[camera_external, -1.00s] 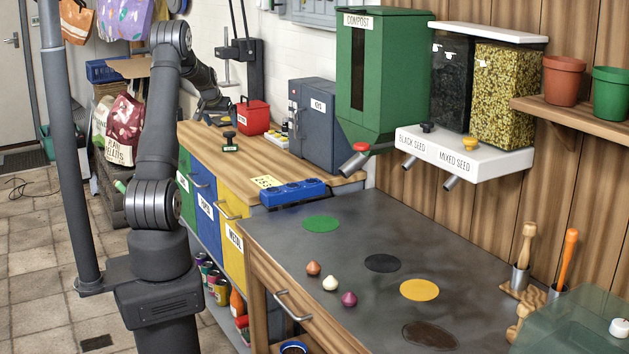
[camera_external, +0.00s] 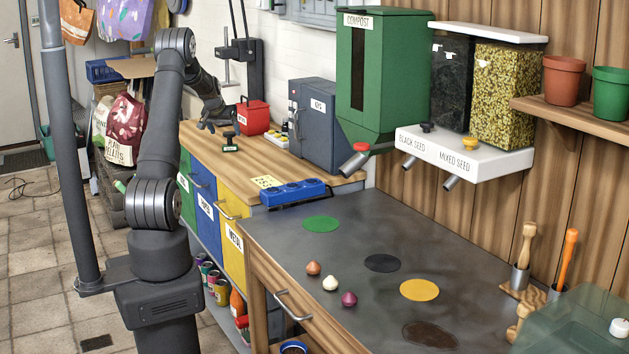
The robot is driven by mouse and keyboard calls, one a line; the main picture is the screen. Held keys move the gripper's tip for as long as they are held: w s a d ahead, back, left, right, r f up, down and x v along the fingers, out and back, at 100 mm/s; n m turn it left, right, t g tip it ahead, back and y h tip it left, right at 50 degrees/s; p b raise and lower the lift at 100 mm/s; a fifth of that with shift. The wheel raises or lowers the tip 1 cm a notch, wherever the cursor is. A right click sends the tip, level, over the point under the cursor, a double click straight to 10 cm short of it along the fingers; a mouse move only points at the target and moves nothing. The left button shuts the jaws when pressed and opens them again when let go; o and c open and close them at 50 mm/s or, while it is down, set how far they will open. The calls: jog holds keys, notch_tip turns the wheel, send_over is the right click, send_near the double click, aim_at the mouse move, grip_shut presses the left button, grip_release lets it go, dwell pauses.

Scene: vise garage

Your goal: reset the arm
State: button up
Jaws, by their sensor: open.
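My gripper (camera_external: 207,127) is open, small in the picture, at the end of my arm over the far left part of the wooden bench top (camera_external: 195,143). It appears empty and points down. The exact height of my gripper above the wood is hard to tell.
A red box (camera_external: 254,117) and a grey key cabinet (camera_external: 318,120) stand behind on the bench. Three bulbs (camera_external: 330,284) lie on the dark worktop (camera_external: 345,232). A green compost dispenser (camera_external: 382,80) hangs on the wall.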

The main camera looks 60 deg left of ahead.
aim_at(228, 134)
jog(key=x, duration=0.6)
jog(key=shift+w+a+f, duration=0.1)
jog(key=shift+a+f, duration=0.05)
jog(key=shift+f, duration=0.1)
jog(key=shift+r, duration=1.1)
